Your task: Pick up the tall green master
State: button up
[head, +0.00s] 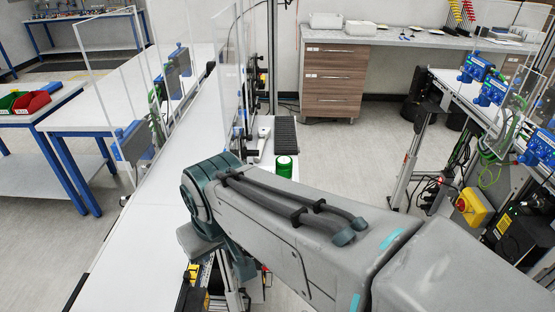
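A green cylinder (284,166), which looks like the tall green master, stands upright on a white surface just beyond my arm, at the middle of the head view. Its lower part is hidden behind my arm. My grey arm reaches in from the lower right and bends at a teal joint over the conveyor. My gripper is not visible; the arm's far end is hidden below the bend, so I cannot tell where it is relative to the green cylinder.
A long white conveyor (180,185) with clear upright panels runs along the left. A black ribbed block (286,134) stands behind the green cylinder. Red and green bins (31,102) sit on a table at far left. A wooden drawer cabinet (334,80) stands behind open floor.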

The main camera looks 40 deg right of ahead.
aim_at(283, 164)
jog(key=z, duration=2.5)
jog(key=i, duration=2)
jog(key=u, duration=3)
